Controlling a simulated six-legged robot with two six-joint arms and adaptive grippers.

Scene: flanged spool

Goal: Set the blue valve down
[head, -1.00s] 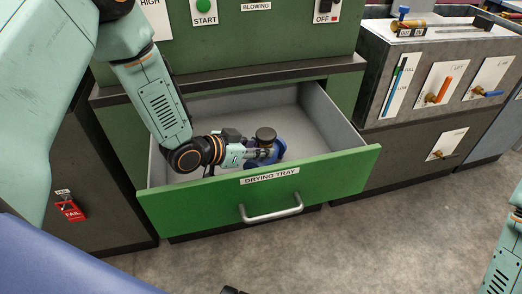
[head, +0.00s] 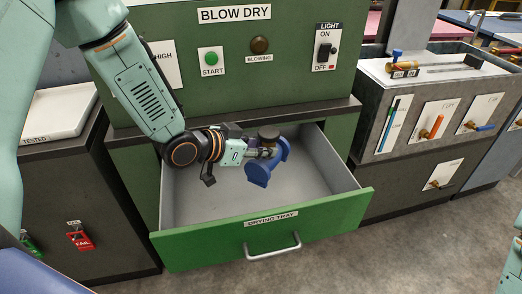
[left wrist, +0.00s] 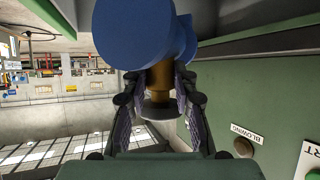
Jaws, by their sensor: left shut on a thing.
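The blue valve (head: 259,174) has blue flanged ends and a brass-coloured neck with a dark round top. My left gripper (head: 266,152) is shut on its neck and holds it over the open green drying tray drawer (head: 335,218). The valve looks clear of the drawer floor and tilted. In the left wrist view, the fingers (left wrist: 158,82) close on the brass neck from both sides, and the blue body (left wrist: 145,30) fills the top middle. My right gripper is not in view; only part of my right arm shows at the right edge.
The grey drawer floor (head: 215,199) looks empty. The green blow dry cabinet (head: 215,110) rises behind the drawer. A white tray (head: 60,110) marked TESTED sits on the left unit. A grey bench with levers (head: 425,115) stands to the right.

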